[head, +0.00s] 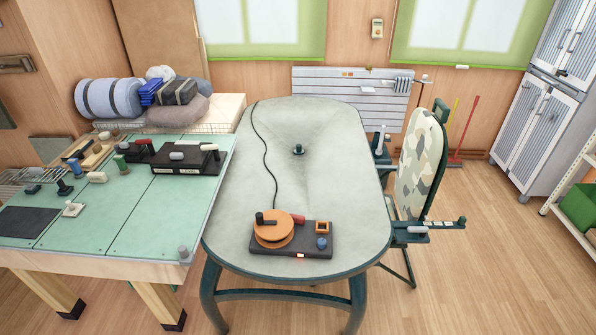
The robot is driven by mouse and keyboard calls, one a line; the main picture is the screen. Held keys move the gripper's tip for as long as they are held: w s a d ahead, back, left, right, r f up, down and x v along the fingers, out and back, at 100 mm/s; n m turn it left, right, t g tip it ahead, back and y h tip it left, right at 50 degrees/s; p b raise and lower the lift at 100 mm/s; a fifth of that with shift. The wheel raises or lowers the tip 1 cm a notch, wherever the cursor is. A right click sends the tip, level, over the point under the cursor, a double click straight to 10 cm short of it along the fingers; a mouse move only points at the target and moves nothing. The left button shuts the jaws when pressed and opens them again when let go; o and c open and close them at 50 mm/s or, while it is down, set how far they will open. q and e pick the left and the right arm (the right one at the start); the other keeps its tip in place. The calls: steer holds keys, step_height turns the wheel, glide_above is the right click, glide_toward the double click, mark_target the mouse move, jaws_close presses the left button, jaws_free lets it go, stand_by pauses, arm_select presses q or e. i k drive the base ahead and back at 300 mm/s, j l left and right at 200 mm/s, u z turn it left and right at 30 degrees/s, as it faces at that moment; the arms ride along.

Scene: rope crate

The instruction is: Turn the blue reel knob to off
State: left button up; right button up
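The reel unit has a dark base (292,252) and sits near the front edge of the grey-green oval table (225,215). The blue knob (321,243) is at the right end of the base, in front of a small orange square frame (322,227). A small light patch (300,255) glows on the base's front edge. The knob's setting is too small to read. Neither of my grippers is in view.
A dark cord (264,150) runs from the reel towards the table's back. A small dark fitting (298,150) stands mid-table. A green-topped workbench (120,225) with several tools adjoins on the left. Floor is clear at front right.

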mark_target(322, 243)
steer(key=z, duration=0.15)
steer(key=i+l+u, duration=0.15)
steer(key=i+l, duration=0.2)
steer(key=i, duration=0.6)
steer(key=k, duration=1.3)
